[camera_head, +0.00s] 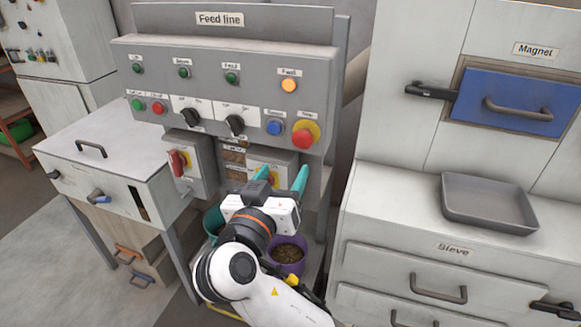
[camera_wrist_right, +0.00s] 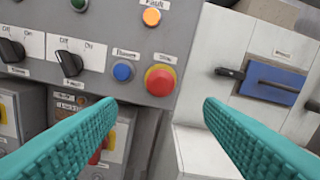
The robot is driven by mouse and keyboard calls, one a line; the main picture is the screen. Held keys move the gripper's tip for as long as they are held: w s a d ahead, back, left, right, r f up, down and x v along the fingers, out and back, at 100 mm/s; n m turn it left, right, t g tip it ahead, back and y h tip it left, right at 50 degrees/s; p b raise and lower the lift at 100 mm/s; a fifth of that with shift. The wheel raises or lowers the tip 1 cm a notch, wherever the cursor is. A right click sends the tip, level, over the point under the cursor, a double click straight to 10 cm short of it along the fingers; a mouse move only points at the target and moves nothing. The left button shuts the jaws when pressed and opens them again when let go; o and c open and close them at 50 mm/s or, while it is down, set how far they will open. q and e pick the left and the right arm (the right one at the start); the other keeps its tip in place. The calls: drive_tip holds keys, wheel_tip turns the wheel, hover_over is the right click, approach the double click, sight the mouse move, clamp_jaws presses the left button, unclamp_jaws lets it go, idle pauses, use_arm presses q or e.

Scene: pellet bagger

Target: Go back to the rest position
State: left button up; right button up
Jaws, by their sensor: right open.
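My right gripper (camera_head: 282,178) is raised in front of the lower part of the grey Feed line panel (camera_head: 215,55). Its two teal fingers stand apart with nothing between them. In the right wrist view the open fingers (camera_wrist_right: 160,135) point toward the panel, with the red stop button on its yellow base (camera_wrist_right: 160,80) beyond the gap. That red button also shows in the head view (camera_head: 304,136), above the gripper and apart from it. The blue button (camera_wrist_right: 122,71) sits to its left. My left gripper does not show in either view.
Below my right arm stand a purple bucket of pellets (camera_head: 288,255) and a partly hidden teal bucket (camera_head: 213,222). A switch box with a red handle (camera_head: 178,162) is at the left. At the right are a grey tray (camera_head: 488,200) on the Sieve cabinet and a blue Magnet drawer (camera_head: 515,103).

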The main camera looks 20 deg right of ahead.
drive_tip(key=shift+v, duration=1.15)
